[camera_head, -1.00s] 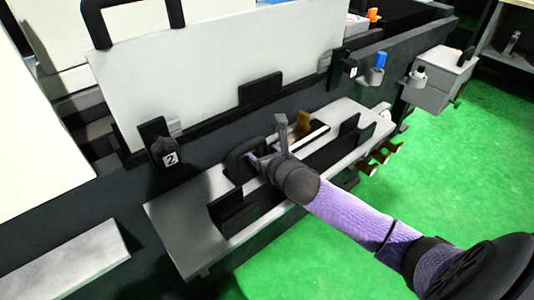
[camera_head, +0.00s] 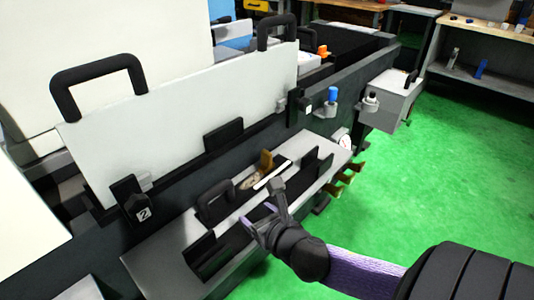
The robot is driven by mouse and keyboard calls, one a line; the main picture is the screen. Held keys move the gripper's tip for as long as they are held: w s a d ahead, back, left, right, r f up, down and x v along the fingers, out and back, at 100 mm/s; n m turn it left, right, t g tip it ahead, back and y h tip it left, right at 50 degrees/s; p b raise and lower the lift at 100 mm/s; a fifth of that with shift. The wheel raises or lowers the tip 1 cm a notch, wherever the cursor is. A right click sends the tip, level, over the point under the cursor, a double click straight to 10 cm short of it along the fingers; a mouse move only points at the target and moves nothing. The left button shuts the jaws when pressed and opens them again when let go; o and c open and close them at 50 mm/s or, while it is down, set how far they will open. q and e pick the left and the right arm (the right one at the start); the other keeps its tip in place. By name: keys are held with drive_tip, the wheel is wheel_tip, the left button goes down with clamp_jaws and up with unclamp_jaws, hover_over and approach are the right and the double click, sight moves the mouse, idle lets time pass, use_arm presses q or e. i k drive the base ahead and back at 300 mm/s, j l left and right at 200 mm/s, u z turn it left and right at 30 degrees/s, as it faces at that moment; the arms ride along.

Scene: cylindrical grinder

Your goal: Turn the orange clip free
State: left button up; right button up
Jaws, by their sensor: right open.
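A small bright orange piece (camera_head: 323,51) shows at the back of the machine, behind the dark front wall; it is small and I cannot make out its shape. A brown-gold upright tab (camera_head: 266,160) stands on the grey front shelf (camera_head: 160,258), beside a white strip (camera_head: 272,174). My right gripper (camera_head: 258,214) is open and empty over the front part of the shelf, nearer to me than the tab and well away from the orange piece. My left gripper is out of view.
A white panel (camera_head: 180,125) with black handles stands behind the shelf, with black clips marked 2 (camera_head: 130,200) and 1 (camera_head: 304,106) at its ends. A blue knob (camera_head: 333,95) and grey box (camera_head: 390,100) are to the right. Green floor (camera_head: 440,180) is clear.

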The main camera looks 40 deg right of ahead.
sight(322, 52)
drive_tip(key=z, duration=1.75)
